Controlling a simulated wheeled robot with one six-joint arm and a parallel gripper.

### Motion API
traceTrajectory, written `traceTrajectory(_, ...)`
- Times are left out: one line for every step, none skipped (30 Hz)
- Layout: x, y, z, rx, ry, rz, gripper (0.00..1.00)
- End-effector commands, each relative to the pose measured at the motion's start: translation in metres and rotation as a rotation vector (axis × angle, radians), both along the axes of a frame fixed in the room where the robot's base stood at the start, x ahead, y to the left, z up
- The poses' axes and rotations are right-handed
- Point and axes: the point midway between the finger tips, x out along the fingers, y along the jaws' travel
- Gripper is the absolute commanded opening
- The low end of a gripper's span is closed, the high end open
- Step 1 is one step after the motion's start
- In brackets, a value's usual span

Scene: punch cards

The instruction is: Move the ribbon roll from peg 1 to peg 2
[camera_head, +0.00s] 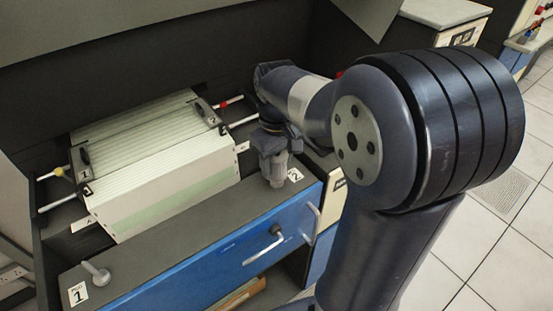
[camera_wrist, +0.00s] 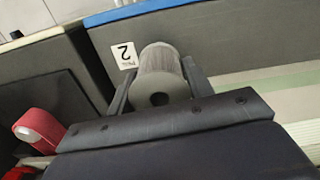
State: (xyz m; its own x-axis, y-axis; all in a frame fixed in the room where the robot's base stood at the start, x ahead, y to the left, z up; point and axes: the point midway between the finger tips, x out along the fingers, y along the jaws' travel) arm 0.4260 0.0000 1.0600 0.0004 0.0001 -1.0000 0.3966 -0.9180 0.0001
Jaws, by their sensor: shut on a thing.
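My gripper (camera_head: 272,158) points down at the front right end of the dark ledge, near the "2" label (camera_head: 295,175). In the wrist view its two fingers (camera_wrist: 160,66) are shut on the grey ribbon roll (camera_wrist: 160,80), a cylinder with a dark centre hole facing the camera. The "Peg 2" label (camera_wrist: 125,55) lies just beside the roll. Peg 2 itself is hidden, so I cannot tell whether the roll sits around it. Peg 1 (camera_head: 97,272) stands bare at the ledge's left end, beside its "1" label (camera_head: 77,294).
A ribbed pale machine bed (camera_head: 150,140) with rods and dark clamps lies behind the ledge. Blue drawer fronts with a grey handle (camera_head: 265,246) are below it. A red part (camera_wrist: 40,130) shows at lower left in the wrist view. The ledge between the pegs is clear.

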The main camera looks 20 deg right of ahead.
Motion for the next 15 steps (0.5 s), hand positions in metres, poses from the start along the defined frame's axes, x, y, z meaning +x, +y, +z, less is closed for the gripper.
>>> traceTrajectory(0.0000, 0.0000, -0.0017, 0.000, 0.000, 0.000, 0.23)
traceTrajectory(0.0001, 0.0000, -0.0024, 0.000, 0.000, 0.000, 0.23)
traceTrajectory(0.0001, 0.0000, -0.0032, 0.000, 0.000, 0.000, 0.23)
traceTrajectory(0.0001, 0.0000, -0.0037, 0.000, 0.000, 0.000, 0.23)
traceTrajectory(0.0001, 0.0000, -0.0044, 0.000, 0.000, 0.000, 0.23)
traceTrajectory(0.0001, 0.0000, -0.0052, 0.000, 0.000, 0.000, 0.23)
traceTrajectory(0.0001, 0.0000, -0.0058, 0.000, 0.000, 0.000, 0.23)
traceTrajectory(0.0001, 0.0000, -0.0064, 0.000, 0.000, 0.000, 0.23)
traceTrajectory(0.0001, 0.0000, -0.0072, 0.000, 0.000, 0.000, 0.23)
traceTrajectory(0.0001, 0.0000, -0.0078, 0.000, 0.000, 0.000, 0.23)
traceTrajectory(0.0001, 0.0000, -0.0084, 0.000, 0.000, 0.000, 0.23)
traceTrajectory(0.0001, 0.0000, -0.0092, 0.000, 0.000, 0.000, 0.23)
traceTrajectory(0.0001, 0.0000, -0.0098, 0.000, 0.000, 0.000, 0.23)
traceTrajectory(0.0001, 0.0000, -0.0104, 0.000, 0.000, 0.000, 0.23)
traceTrajectory(0.0000, 0.0000, -0.0112, 0.000, 0.000, 0.000, 0.23)
